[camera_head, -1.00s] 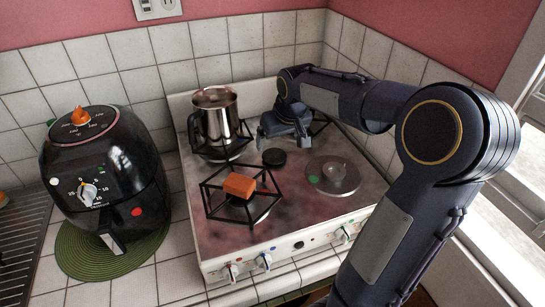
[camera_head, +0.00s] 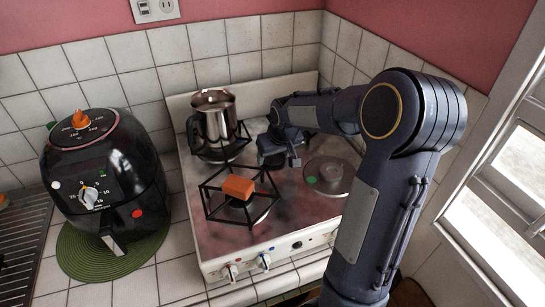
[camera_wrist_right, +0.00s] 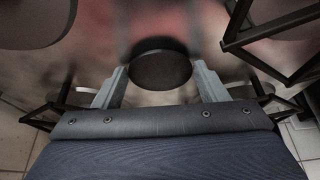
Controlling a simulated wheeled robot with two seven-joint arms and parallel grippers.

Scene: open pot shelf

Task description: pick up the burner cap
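The burner cap (camera_wrist_right: 160,68) is a round black disc in the right wrist view, lying on the stove top. In the head view my right gripper hides most or all of it. My right gripper (camera_head: 279,155) is low over the middle of the stove (camera_head: 215,240), pointing down. In the right wrist view its two grey fingers (camera_wrist_right: 160,75) are open, one on each side of the cap, with gaps visible. I cannot tell how high the fingertips are above the stove top. My left gripper is not in view.
A metal pot (camera_head: 213,118) stands on the back left burner. An orange block (camera_head: 238,187) rests on the front left black grate (camera_head: 213,208). The front right burner (camera_head: 329,175) has no grate. A black air fryer (camera_head: 105,170) stands on a green mat (camera_head: 80,258) at left.

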